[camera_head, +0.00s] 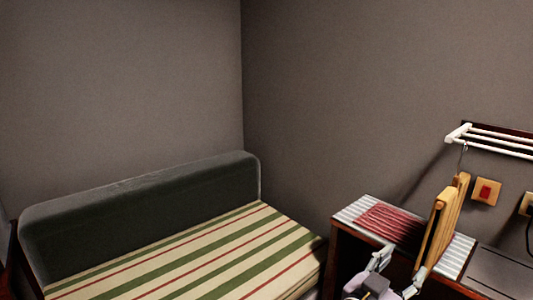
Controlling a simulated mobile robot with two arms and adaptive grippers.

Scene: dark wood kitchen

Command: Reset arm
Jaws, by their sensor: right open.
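My right gripper (399,264) is at the bottom right of the head view. Its two fingers are spread apart and nothing shows between them. It is in front of a dark wood cabinet (345,262) and appears just below the red striped cloth in the picture. My left gripper is not in view.
A red striped cloth (392,223) lies on a pale striped mat (350,210) on the cabinet. Wooden pieces (446,222) hang below a white wall rack (490,142), close to my right gripper. A striped bench seat (205,262) with a dark backrest (140,212) stands left.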

